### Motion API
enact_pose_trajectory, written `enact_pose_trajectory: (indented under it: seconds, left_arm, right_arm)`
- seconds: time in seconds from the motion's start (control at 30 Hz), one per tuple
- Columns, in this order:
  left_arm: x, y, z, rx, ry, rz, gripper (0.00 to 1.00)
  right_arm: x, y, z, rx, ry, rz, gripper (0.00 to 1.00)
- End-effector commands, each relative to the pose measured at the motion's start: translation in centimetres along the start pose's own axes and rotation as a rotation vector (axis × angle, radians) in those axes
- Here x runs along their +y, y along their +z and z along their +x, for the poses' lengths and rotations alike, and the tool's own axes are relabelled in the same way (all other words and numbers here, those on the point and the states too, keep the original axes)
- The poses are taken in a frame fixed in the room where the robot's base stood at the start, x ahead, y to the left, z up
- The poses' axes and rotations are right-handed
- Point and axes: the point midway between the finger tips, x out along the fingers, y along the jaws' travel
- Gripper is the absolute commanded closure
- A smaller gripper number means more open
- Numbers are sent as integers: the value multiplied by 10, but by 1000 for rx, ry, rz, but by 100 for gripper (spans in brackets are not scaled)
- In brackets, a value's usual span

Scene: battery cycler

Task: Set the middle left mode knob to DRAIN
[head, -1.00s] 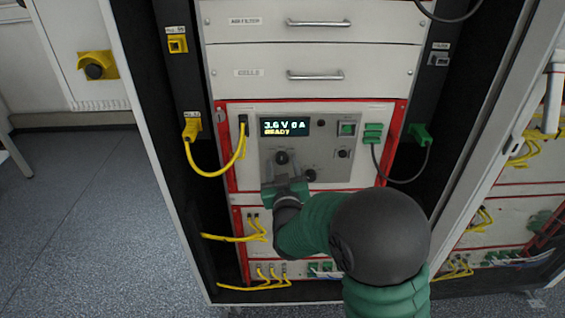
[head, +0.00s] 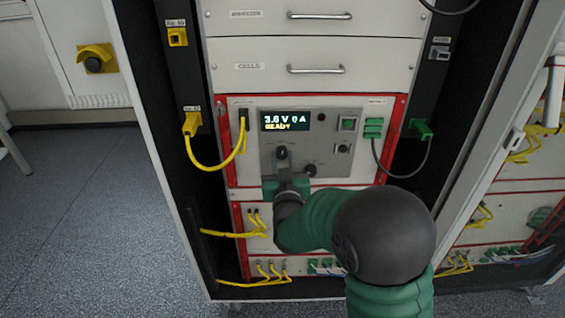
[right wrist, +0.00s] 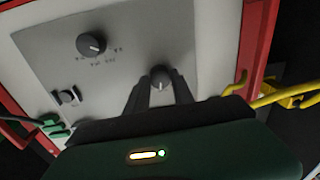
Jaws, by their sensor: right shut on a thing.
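The middle left mode knob (head: 282,153) is a small dark round knob on the grey panel below the display. My right gripper (head: 283,165) comes up from below, its fingers on this knob. In the right wrist view the knob (right wrist: 160,77) sits between the two dark fingertips (right wrist: 160,88), which are shut on it. A light pointer mark shows on the knob, but its labels are hidden or too small to read. The display (head: 286,122) shows a voltage, 0 A and READY. My left gripper is not in view.
A second dark knob (head: 311,170) sits just right and below; it is also in the right wrist view (right wrist: 92,43). A yellow cable (head: 215,168) loops at the left, a dark cable (head: 400,177) with green plugs at the right. Drawers (head: 315,68) are above.

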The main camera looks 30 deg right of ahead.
Motion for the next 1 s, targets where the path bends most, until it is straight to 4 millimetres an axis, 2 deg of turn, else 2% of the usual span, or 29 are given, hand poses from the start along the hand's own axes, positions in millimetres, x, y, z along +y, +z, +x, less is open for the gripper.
enact_pose_trajectory:
  seconds: [0.03, 0.6, 1.0]
  left_arm:
    - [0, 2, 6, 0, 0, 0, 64]
    - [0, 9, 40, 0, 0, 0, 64]
    - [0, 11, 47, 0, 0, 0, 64]
  right_arm:
    - [-1, 6, 0, -5, -2, 30, 100]
    - [-2, 8, 0, 13, 3, 453, 100]
    - [-2, 7, -1, 15, 5, 567, 100]
